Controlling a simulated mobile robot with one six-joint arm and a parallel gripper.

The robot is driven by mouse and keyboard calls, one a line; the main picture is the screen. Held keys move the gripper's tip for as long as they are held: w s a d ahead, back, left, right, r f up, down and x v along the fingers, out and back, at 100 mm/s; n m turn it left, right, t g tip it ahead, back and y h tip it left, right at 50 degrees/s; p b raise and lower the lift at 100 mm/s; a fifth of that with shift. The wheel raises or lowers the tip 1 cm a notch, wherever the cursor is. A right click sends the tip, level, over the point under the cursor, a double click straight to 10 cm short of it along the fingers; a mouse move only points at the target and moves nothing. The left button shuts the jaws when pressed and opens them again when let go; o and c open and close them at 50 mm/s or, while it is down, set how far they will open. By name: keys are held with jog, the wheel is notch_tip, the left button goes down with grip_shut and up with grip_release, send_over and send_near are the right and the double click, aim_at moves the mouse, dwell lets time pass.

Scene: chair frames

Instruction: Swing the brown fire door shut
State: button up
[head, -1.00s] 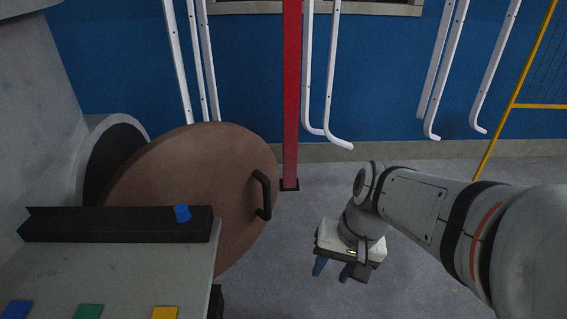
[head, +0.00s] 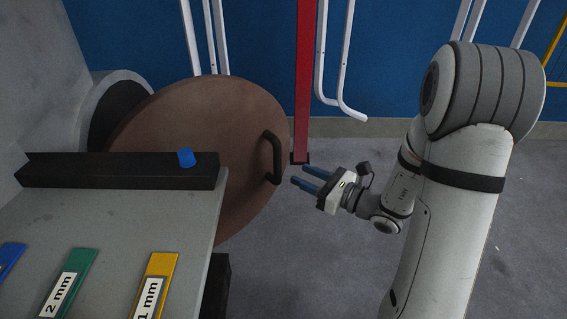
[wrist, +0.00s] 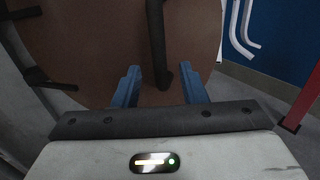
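The brown fire door (head: 200,125) is a round disc standing open beside a round dark opening (head: 118,112) in the grey wall at the left. A black bar handle (head: 276,158) is on its right side. My gripper (head: 301,175) is open and empty, just right of the handle's lower end in the head view, its blue fingers pointing left at it. In the wrist view, the handle (wrist: 158,50) runs down between the two blue fingers (wrist: 163,90) with the brown door (wrist: 95,40) behind. I cannot tell how much gap is left in depth.
A grey bench (head: 130,225) at lower left bears a black bar (head: 110,171), a blue knob (head: 186,158) and coloured labelled strips (head: 158,285). A red post (head: 303,80) stands behind my gripper. White bent tubes (head: 346,75) hang on the blue wall. The floor at right is clear.

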aim_at(256, 146)
jog(key=x, duration=0.7)
jog(key=shift+a+p, duration=0.2)
jog(key=shift+p, duration=0.2)
jog(key=shift+w+a, duration=0.1)
jog(key=shift+w, duration=0.05)
jog(key=shift+c, duration=0.4)
grip_shut()
jog(key=shift+w+a+b, duration=0.2)
jog(key=shift+w+a, duration=0.9)
jog(key=shift+w, duration=0.3)
jog(key=shift+w+a+b, duration=0.25)
jog(key=shift+w+a, duration=0.85)
jog(key=shift+w, duration=0.35)
jog(key=shift+w+a+b, duration=0.2)
jog(key=shift+w+a, duration=0.9)
jog(key=shift+w, duration=0.3)
